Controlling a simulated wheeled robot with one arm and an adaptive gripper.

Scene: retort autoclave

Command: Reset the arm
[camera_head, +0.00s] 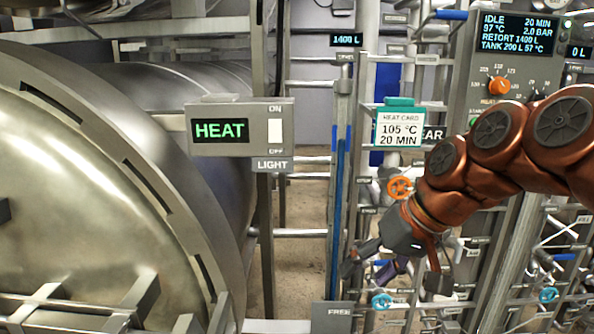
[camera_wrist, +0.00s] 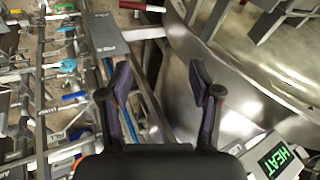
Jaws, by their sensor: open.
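My gripper (camera_head: 397,268) hangs at the end of my copper-coloured arm, right of centre in the head view, pointing down and to the left. In the wrist view my gripper (camera_wrist: 160,92) shows two dark fingers spread apart with nothing between them. It is in front of the pipe rack, apart from the retort. My arm comes in from the right edge, bent at several joints.
The steel retort (camera_head: 90,190) fills the left. A HEAT sign box (camera_head: 240,108) with a LIGHT switch stands before it. A heat card (camera_head: 400,128) reads 105 °C, 20 MIN. The control panel (camera_head: 516,60) reads IDLE. An orange valve wheel (camera_head: 400,188) is near my arm.

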